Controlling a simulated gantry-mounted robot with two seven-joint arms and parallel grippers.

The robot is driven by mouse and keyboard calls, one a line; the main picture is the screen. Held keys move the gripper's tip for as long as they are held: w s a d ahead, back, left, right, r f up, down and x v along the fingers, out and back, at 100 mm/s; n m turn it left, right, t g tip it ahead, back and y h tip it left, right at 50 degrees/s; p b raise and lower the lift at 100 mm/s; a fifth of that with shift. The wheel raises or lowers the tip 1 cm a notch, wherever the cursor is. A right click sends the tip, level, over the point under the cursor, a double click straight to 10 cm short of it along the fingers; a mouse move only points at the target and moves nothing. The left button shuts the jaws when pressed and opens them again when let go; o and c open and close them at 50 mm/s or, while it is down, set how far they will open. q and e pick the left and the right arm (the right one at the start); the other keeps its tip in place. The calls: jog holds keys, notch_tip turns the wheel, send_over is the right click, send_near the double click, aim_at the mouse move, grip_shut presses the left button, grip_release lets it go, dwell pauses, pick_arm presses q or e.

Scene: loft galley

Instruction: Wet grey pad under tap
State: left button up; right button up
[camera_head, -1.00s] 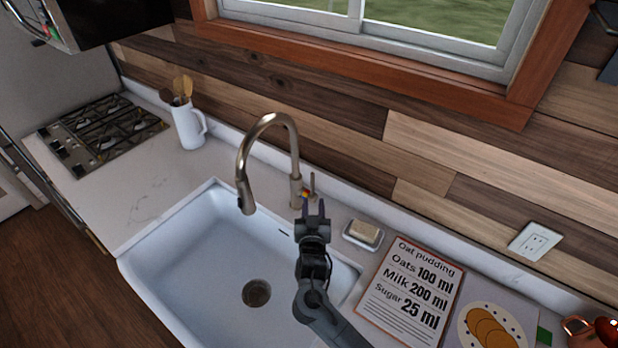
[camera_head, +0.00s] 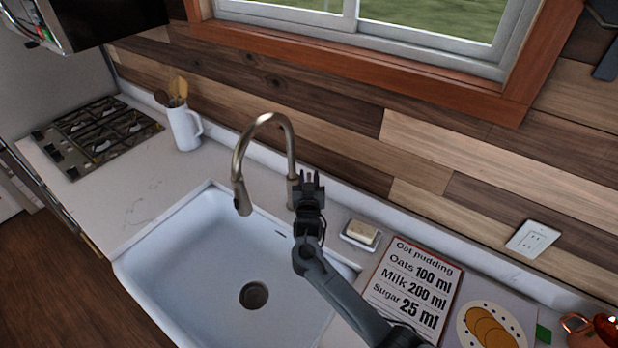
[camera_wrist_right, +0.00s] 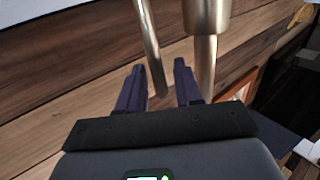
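The tap (camera_head: 290,150) is a tall metal gooseneck behind the sink, with its spray head (camera_head: 240,196) hanging over the basin; no water shows. My right gripper (camera_head: 309,175) is at the tap's side lever. In the right wrist view, my gripper (camera_wrist_right: 158,66) is open, and the thin lever (camera_wrist_right: 151,50) runs between its two fingers, beside the thick tap body (camera_wrist_right: 207,55). I cannot tell whether a finger touches it. No grey pad is visible. My left gripper is out of view.
The white sink (camera_head: 205,265) looks empty. A dish (camera_head: 347,238) with a pale block (camera_head: 361,232) stands right of the tap, near a recipe board (camera_head: 410,290). A white utensil jug (camera_head: 184,128) and a hob (camera_head: 98,135) are at the left. Wooden wall and window lie behind.

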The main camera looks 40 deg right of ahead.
jog(key=shift+w+d, duration=0.1)
jog(key=shift+w, duration=0.05)
grip_shut()
jog(key=shift+s+f+m+b, duration=0.3)
jog(key=shift+s+b, duration=0.1)
jog(key=shift+b, duration=0.2)
jog(key=shift+s+d+r+t, duration=0.15)
jog(key=shift+r+t, duration=0.05)
jog(key=shift+t, duration=0.1)
grip_release()
jog(key=shift+r, duration=0.1)
